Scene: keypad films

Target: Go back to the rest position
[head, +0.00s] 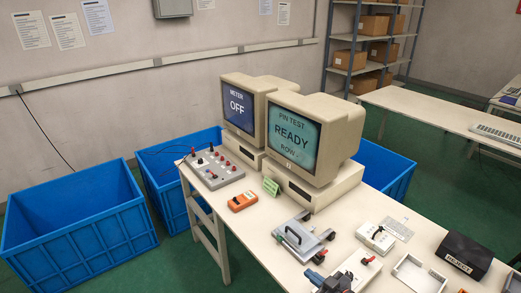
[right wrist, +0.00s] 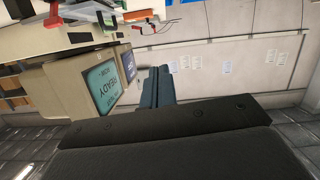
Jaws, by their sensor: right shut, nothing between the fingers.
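My right gripper shows in the right wrist view as two slate-blue fingers (right wrist: 155,86), pressed together with nothing between them. In the head view a small slate-blue part at the bottom edge looks like the same gripper (head: 318,277), low in the picture over the near part of the table. Most of its arm is outside the frame. My left gripper is not in view.
The cream table (head: 262,225) carries two monitors, one reading METER OFF (head: 238,105) and one PIN TEST READY (head: 293,139). Near them lie a switch panel (head: 212,172), an orange meter (head: 242,201), a grey handled fixture (head: 299,238) and a black REJECT box (head: 463,255). Blue crates (head: 80,235) stand left.

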